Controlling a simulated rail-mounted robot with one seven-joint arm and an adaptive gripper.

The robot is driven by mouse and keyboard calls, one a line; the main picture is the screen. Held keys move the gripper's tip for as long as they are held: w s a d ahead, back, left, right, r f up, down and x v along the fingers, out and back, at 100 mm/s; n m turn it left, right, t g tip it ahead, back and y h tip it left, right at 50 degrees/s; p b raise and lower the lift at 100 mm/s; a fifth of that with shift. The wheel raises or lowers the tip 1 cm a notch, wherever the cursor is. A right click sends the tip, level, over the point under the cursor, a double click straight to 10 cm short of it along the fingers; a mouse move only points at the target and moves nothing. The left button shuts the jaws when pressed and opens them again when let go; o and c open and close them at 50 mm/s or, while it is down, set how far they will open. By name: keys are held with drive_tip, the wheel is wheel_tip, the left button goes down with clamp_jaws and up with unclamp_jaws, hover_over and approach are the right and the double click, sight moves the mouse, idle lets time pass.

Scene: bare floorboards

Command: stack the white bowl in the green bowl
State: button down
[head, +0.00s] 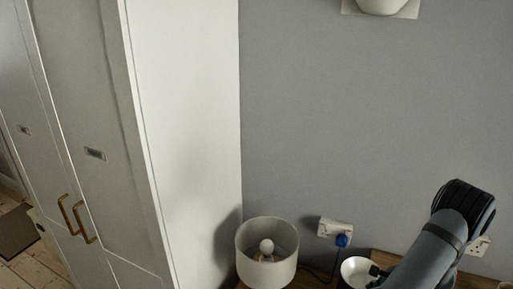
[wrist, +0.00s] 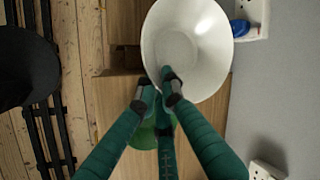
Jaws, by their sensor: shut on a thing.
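The white bowl (wrist: 195,40) is large in the upper middle of the wrist view; its hollow faces the camera. In the head view the white bowl (head: 355,268) shows at the bottom edge, beside the end of my arm. My gripper (wrist: 162,92), with green fingers, is shut on the near rim of the white bowl, one fingertip inside the rim. The green bowl (wrist: 145,137) is below and behind the fingers in the wrist view, mostly hidden by them. I cannot tell the gap between the two bowls. The green bowl is not discernible in the head view.
A wooden surface (wrist: 112,100) lies beneath, against the grey wall. A white lamp (head: 267,255) stands left of the white bowl in the head view. A socket with a blue plug (head: 341,240) is on the wall. A dark round object (wrist: 25,65) is at left in the wrist view.

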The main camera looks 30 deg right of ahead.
drive_tip(key=w+a+r+n+y+b, duration=0.2)
drive_tip(key=w+a+r+n, duration=0.2)
drive_tip(key=a, duration=0.5)
drive_tip(key=w+a+r+n+y+b, duration=0.2)
drive_tip(key=w+a+r+n, duration=0.15)
drive_tip(key=a, duration=0.65)
drive_tip(key=s+a+f+n+g+y+b, duration=0.1)
drive_tip(key=a+n+b, duration=0.5)
drive_tip(key=a, duration=0.7)
drive_tip(key=s+a+f+n+g+y+b, duration=0.1)
drive_tip(key=a+n+g+b, duration=0.4)
drive_tip(key=a, duration=0.8)
wheel_tip(320, 180, down, 3)
drive_tip(key=shift+s+r+n+y+b, duration=0.2)
drive_tip(key=shift+n+y+b, duration=0.25)
drive_tip(key=shift+b, duration=0.5)
